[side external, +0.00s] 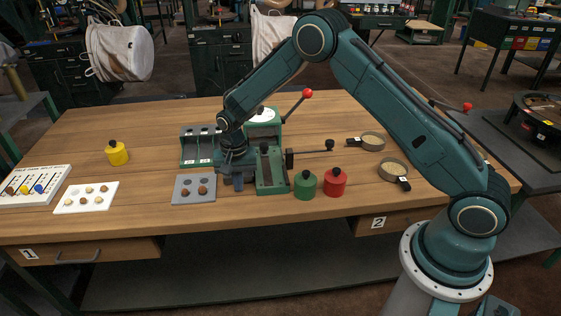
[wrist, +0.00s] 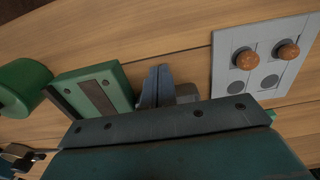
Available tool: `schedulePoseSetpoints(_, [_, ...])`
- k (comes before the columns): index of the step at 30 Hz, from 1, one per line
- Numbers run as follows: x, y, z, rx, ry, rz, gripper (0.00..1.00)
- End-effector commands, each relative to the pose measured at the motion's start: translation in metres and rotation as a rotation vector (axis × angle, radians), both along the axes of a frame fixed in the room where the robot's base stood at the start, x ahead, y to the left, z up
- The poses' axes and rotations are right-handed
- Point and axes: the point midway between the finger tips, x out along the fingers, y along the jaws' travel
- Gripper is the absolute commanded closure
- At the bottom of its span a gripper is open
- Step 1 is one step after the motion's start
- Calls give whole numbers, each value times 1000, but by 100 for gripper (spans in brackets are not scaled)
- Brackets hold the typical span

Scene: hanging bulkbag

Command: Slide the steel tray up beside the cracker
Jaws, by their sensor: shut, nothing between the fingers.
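The steel tray (side external: 194,189) is a flat grey plate lying on the bench, with two brown nuts in its front wells and two empty wells behind. It also shows at the right of the wrist view (wrist: 223,68). My gripper (side external: 238,184) is shut and empty, low over the gap between tray and cracker. Its fingertips (wrist: 156,84) look apart from the tray. Bench contact cannot be told.
A green canister (side external: 305,185) and a red canister (side external: 335,182) stand right of the cracker. A green rack (side external: 198,147) stands behind the tray. A white tray (side external: 86,197) and a yellow canister (side external: 117,153) are at left. Bare wood lies between the white and steel trays.

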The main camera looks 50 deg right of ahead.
Motion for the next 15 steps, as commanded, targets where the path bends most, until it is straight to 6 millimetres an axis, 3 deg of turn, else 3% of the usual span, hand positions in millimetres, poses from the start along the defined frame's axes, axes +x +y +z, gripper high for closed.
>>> schedulePoseSetpoints(4, [-15, 15, 1, 0, 0, 3, 100])
schedulePoseSetpoints(15, [-12, 13, 68, 0, -4, 0, 100])
